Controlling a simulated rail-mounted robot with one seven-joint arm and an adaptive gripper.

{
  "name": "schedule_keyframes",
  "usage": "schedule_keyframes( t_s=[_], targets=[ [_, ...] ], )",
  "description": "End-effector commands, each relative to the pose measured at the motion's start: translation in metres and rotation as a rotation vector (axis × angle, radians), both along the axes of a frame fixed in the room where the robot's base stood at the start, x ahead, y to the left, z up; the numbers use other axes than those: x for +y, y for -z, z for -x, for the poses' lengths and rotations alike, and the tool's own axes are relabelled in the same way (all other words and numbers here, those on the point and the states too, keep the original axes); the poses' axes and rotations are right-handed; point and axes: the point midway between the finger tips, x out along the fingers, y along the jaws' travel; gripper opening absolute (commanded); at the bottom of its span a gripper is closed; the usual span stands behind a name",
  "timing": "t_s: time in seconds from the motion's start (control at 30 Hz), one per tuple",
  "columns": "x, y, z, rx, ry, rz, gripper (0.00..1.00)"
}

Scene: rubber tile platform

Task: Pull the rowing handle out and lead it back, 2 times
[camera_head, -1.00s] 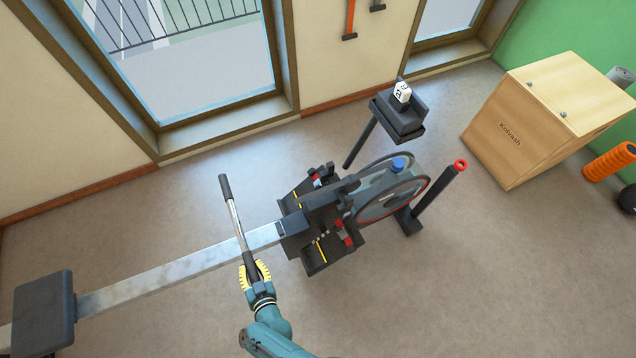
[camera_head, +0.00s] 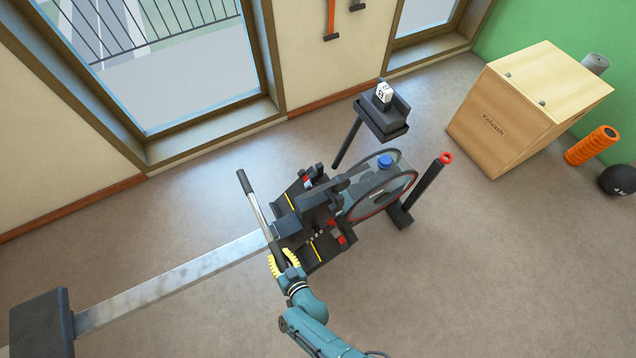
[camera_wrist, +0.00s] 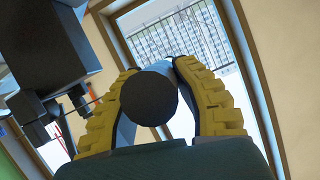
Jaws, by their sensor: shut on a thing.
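The rowing handle (camera_head: 258,208) is a bar with a silver middle and dark grips. It lies across the rail just in front of the rower's footrests in the head view. My gripper (camera_head: 284,262), with yellow ribbed pads, is shut around its near dark grip. In the wrist view the round dark end of the handle (camera_wrist: 149,98) sits between the two yellow fingers. The rowing machine's flywheel (camera_head: 380,196) stands beyond the footrests (camera_head: 322,250). The metal rail (camera_head: 170,286) runs to the dark seat (camera_head: 40,328) at lower left.
A wooden box (camera_head: 525,110), an orange roller (camera_head: 592,146) and a black ball (camera_head: 619,179) are at the right. Windows line the back wall. The floor in front of the machine is clear.

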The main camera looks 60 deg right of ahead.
Motion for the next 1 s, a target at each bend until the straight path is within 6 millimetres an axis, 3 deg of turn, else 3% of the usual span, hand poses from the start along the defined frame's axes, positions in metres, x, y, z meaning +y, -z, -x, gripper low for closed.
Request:
schedule_keyframes(
  t_s=[0.1, 0.47, 1.0],
  targets=[
    [-0.009, 0.006, 0.011, 0.013, 0.001, -0.006, 0.00],
    [-0.014, 0.007, 0.014, 0.014, -0.001, -0.006, 0.00],
    [-0.074, 0.010, 0.051, 0.012, 0.003, -0.006, 0.00]
  ],
)
